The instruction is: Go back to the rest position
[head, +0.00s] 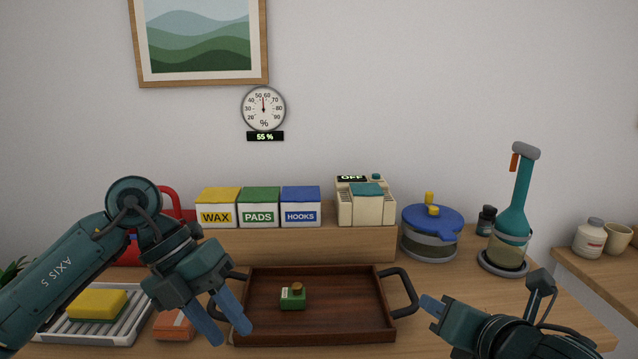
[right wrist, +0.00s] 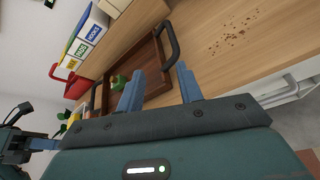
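My left gripper (head: 232,336) is at the left front of the wooden tray (head: 345,337) in the head view. Its two blue fingers are apart with nothing seen gripped; they overlap the tray's left edge, and I cannot tell if they touch it. My right gripper (head: 430,304) is just right of the tray's right handle in the head view. In the right wrist view its fingers (right wrist: 159,72) are spread and empty, pointing toward the tray. A small green block with a brown knob (head: 292,299) sits in the tray.
Left of the tray are an orange block (head: 174,325) and a rack with a yellow-green sponge (head: 97,304). Crumbs (right wrist: 235,38) lie on the bare wood.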

